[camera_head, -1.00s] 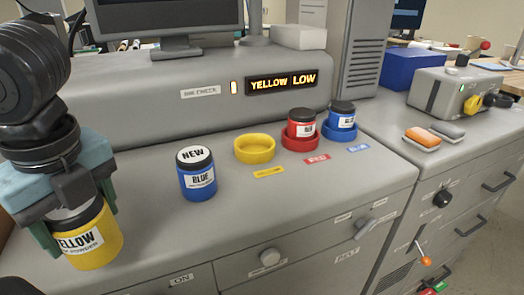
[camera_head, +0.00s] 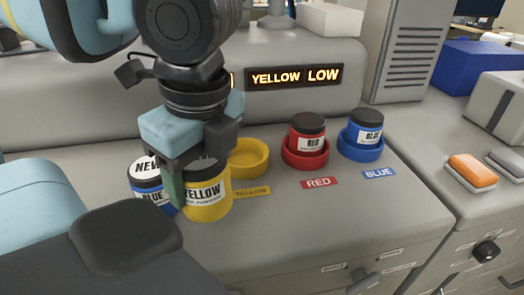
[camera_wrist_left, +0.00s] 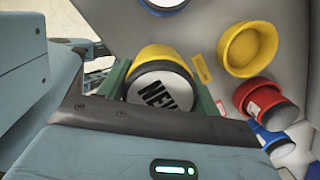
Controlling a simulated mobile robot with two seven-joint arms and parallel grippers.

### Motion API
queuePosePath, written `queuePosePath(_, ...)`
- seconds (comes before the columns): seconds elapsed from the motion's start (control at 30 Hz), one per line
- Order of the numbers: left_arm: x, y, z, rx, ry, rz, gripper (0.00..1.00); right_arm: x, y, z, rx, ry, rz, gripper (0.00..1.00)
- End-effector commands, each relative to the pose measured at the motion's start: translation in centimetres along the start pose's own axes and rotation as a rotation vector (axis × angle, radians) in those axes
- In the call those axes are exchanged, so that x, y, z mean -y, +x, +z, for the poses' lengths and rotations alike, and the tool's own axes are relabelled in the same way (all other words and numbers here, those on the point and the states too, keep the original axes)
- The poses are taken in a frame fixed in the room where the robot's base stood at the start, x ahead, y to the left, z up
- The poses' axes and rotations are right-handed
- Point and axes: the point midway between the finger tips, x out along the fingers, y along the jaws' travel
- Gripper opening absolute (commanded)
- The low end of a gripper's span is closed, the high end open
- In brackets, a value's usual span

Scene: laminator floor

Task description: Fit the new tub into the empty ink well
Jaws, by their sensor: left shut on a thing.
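My left gripper (camera_head: 198,172) is shut on the yellow tub (camera_head: 207,204), its fingers on either side of it. The tub is upright, its label facing the head camera; in the left wrist view its lid (camera_wrist_left: 160,90) reads NEW. The empty yellow ink well (camera_head: 250,160) is a round open ring just behind and right of the held tub. It also shows in the left wrist view (camera_wrist_left: 252,48), apart from the tub. The gap between the tub and the counter is hard to judge. My right gripper is not in view.
A new blue tub (camera_head: 146,182) stands left of the held tub, partly hidden by my gripper. A red tub (camera_head: 307,137) sits in the red well (camera_head: 305,160), and another blue tub (camera_head: 367,127) in the blue well (camera_head: 361,150). The display (camera_head: 293,77) reads YELLOW LOW.

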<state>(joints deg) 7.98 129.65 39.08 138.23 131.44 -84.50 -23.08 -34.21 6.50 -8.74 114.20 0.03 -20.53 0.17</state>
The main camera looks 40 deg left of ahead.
Motion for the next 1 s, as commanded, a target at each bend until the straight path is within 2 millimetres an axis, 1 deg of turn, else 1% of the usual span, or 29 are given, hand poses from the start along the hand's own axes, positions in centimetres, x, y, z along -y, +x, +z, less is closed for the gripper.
queuePosePath(0.1, 0.0, 0.0, 0.0, 0.000, 0.000, 0.000, 0.32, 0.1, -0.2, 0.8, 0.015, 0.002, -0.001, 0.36)
queuePosePath(0.3, 0.1, 0.0, 0.0, 0.000, 0.001, 0.000, 0.32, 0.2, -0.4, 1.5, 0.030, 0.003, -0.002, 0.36)
queuePosePath(0.37, 0.3, 0.1, 0.1, -0.001, 0.000, 0.001, 0.32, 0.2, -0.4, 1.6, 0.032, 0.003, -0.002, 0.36)
queuePosePath(0.43, 1.1, 0.2, 0.3, -0.003, -0.001, 0.003, 0.32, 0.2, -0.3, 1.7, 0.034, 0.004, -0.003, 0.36)
queuePosePath(0.47, 1.6, 0.3, 0.5, -0.003, -0.002, 0.003, 0.32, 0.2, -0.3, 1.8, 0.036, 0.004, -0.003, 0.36)
queuePosePath(0.63, 5.1, 0.9, 1.8, -0.002, -0.004, 0.005, 0.32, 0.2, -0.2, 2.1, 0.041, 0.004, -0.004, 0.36)
queuePosePath(0.9, 10.9, 1.7, 3.8, -0.001, -0.003, 0.003, 0.32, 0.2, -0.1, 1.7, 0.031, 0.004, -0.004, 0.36)
queuePosePath(1.0, 12.6, 2.0, 4.4, 0.000, -0.002, 0.002, 0.32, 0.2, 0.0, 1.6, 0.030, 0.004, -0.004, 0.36)
